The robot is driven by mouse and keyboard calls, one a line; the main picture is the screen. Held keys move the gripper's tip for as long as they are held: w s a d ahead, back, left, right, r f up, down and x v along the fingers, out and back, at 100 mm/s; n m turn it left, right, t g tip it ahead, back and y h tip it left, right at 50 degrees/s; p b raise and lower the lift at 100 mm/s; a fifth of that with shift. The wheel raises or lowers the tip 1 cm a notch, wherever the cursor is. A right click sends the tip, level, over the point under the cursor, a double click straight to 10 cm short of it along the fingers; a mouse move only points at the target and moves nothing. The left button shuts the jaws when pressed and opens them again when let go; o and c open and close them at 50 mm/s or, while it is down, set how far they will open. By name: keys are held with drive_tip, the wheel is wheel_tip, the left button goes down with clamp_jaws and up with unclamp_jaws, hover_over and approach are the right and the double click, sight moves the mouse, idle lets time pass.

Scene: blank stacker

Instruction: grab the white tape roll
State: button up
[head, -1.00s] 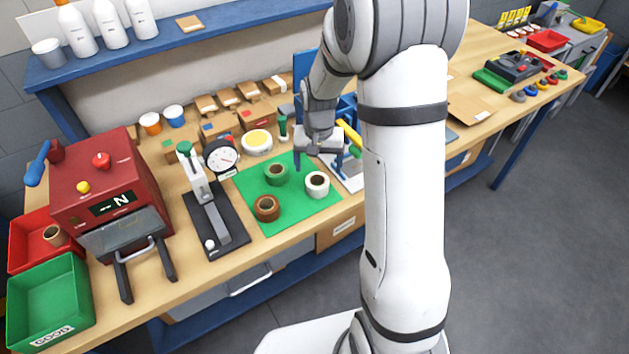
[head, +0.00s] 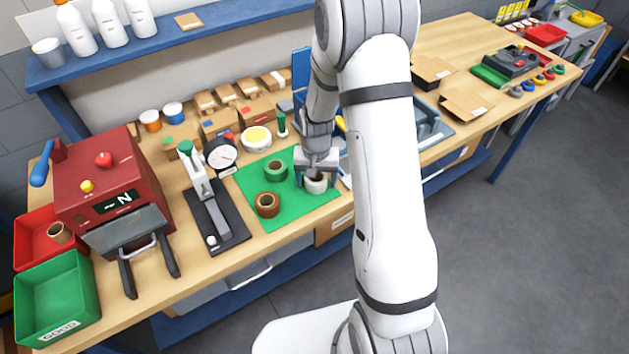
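The white tape roll (head: 316,186) lies on the right part of the green mat (head: 288,213). My gripper (head: 317,180) is right over it, pointing down, with a finger on each side of the roll. The fingers look spread around the roll. Whether they touch it is too small to tell. The gripper body hides the roll's upper back part. A green tape roll (head: 276,170) and a brown tape roll (head: 267,204) lie on the same mat to the left.
A dial gauge (head: 221,156) and a lever press (head: 212,205) stand left of the mat. Small cardboard boxes (head: 219,124) line the back. My arm hides part of the bench to the right. The mat's front middle is clear.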

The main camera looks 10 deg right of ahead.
drive_tip(key=c, duration=0.8)
drive_tip(key=shift+c, duration=0.2)
